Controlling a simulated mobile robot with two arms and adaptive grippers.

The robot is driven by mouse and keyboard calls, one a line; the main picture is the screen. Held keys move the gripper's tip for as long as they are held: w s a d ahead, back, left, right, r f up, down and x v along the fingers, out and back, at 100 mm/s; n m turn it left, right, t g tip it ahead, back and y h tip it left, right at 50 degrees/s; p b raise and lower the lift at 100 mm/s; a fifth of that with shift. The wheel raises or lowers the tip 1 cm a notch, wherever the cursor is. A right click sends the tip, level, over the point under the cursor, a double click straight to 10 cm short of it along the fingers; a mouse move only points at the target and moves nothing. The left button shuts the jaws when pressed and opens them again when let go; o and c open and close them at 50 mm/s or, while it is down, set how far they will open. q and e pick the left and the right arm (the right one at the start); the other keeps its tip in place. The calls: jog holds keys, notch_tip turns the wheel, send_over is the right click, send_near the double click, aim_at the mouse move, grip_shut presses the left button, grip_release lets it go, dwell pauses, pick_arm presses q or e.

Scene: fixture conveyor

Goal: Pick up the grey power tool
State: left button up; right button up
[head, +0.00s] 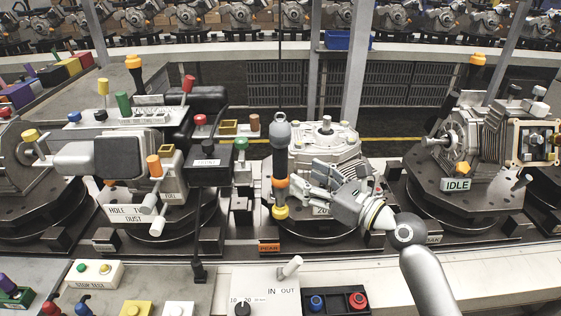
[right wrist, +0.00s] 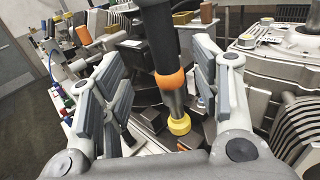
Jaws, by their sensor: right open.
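The grey power tool (head: 281,150) hangs upright from a thin cable in the head view. It has a dark body, an orange ring, a grey shaft and a yellow tip. My right gripper (head: 308,182) is open just to the right of its lower half. In the right wrist view the tool (right wrist: 162,45) stands between the spread finger pads, with gaps on both sides, its orange ring and yellow tip showing. Its top is cut off there. My left gripper is not in view.
A grey gearbox housing (head: 325,148) stands on a fixture close behind the tool. A machine with levers and knobs (head: 120,155) is at left, and a finned motor unit marked IDLE (head: 468,140) at right. A control panel (head: 265,290) lies in front.

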aim_at(286, 167)
jog(key=x, duration=0.4)
jog(key=shift+w+a+p, duration=0.2)
jog(key=shift+a+p, duration=0.05)
jog(key=shift+p, duration=0.05)
jog(key=shift+w+a+f, duration=0.1)
jog(key=shift+w+a, duration=0.2)
jog(key=shift+w, duration=0.1)
jog(key=x, duration=0.2)
jog(key=p+x, duration=0.1)
jog(key=x, duration=0.1)
jog(key=shift+w+f, duration=0.15)
jog(key=shift+f, duration=0.15)
jog(key=shift+d, duration=0.1)
jog(key=shift+c, duration=0.5)
